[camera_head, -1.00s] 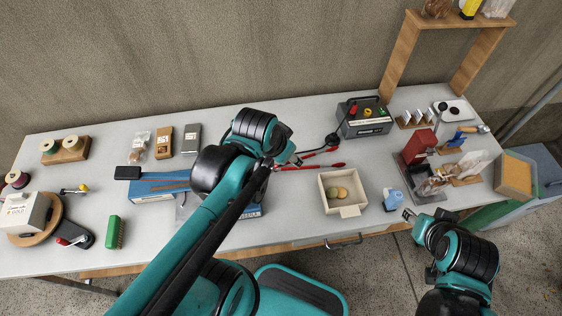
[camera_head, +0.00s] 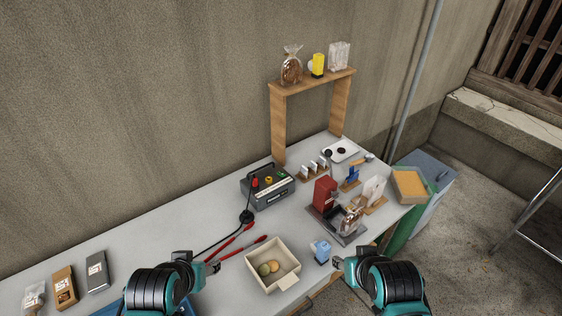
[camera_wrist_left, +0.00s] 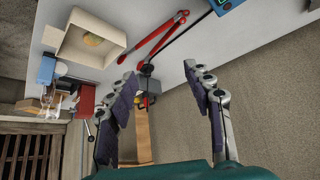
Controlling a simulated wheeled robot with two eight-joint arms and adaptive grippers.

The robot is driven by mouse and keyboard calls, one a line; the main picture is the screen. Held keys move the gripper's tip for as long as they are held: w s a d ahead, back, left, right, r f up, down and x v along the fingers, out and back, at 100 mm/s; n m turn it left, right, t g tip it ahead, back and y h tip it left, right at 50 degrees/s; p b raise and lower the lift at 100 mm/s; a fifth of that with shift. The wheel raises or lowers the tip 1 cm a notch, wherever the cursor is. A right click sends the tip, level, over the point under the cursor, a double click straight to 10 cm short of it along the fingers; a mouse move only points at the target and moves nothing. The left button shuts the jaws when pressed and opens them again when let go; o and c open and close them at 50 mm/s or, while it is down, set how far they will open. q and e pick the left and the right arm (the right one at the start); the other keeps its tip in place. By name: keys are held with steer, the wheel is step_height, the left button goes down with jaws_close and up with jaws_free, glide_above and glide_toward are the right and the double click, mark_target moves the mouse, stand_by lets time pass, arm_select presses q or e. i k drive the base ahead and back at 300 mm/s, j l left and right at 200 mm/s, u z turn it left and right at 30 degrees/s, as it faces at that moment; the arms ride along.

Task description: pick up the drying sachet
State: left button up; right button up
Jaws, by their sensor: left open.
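I cannot pick out the drying sachet for certain. A small blue and white item (camera_head: 320,250) stands on the table right of the cream open box (camera_head: 287,283). That box holds round biscuits (camera_head: 269,267) and also shows in the left wrist view (camera_wrist_left: 75,50). My left gripper (camera_head: 213,267) is left of the box, near the red-handled tool (camera_head: 235,242). In the left wrist view its fingers (camera_wrist_left: 163,75) are spread with nothing between them. My right gripper (camera_head: 339,263) is just right of the blue and white item; its jaws are too small to judge.
A dark case (camera_head: 268,187) with a cable stands behind the box. A red press (camera_head: 325,193) and clear bags (camera_head: 373,189) crowd the table's right end. A wooden shelf (camera_head: 312,80) rises at the back. Packets (camera_head: 97,270) lie at left. The table's back left is clear.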

mark_target(314, 166)
steer(key=i+l, duration=0.2)
steer(key=l, duration=0.25)
steer(key=i+l, duration=0.2)
steer(key=l, duration=0.2)
steer(key=i+l+z, duration=0.1)
steer(key=l, duration=0.35)
steer(key=i+l, duration=0.55)
steer(key=l, duration=0.3)
steer(key=i+l+z, duration=0.1)
steer(key=l, duration=0.3)
steer(key=i, duration=0.1)
